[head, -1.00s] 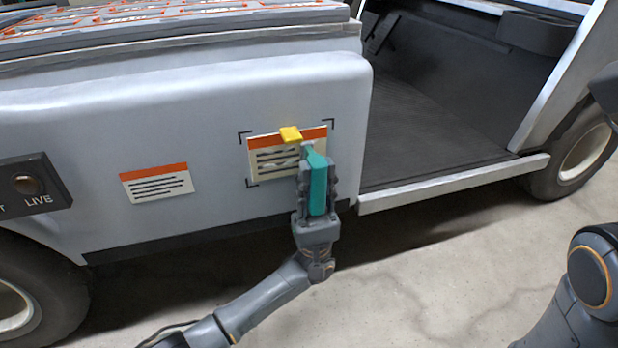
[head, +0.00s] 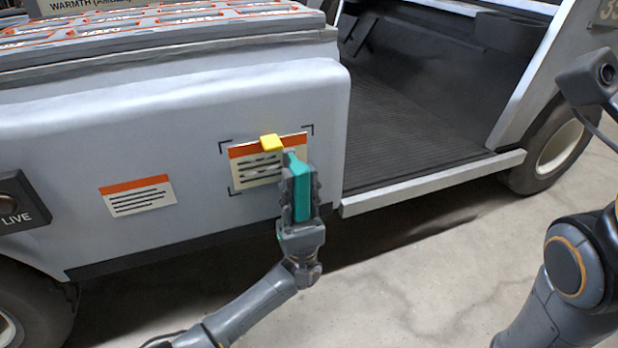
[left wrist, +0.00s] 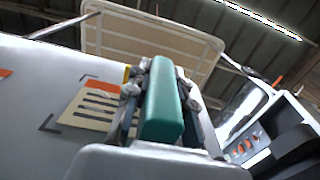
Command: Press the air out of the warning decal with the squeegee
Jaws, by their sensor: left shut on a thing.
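The warning decal (head: 250,172) is a cream label with an orange top band and dark lines, on the cart's pale side panel between black corner marks. Its surface shows pale uneven patches. A small yellow block (head: 271,142) sits at its top edge. My left gripper (head: 297,170) is shut on the teal squeegee (head: 303,192), held upright over the decal's right part. The squeegee's top end is at the decal; I cannot tell whether it touches. The left wrist view shows the squeegee (left wrist: 163,105) between the fingers and the decal (left wrist: 95,108) to the left. My right gripper is out of view.
A similar smaller label (head: 138,196) is on the panel to the left, near a dark "LIVE" plate (head: 15,205). The open footwell (head: 420,130) and sill (head: 435,183) lie to the right. Parts of my right arm show at the right edge. The floor in front is clear.

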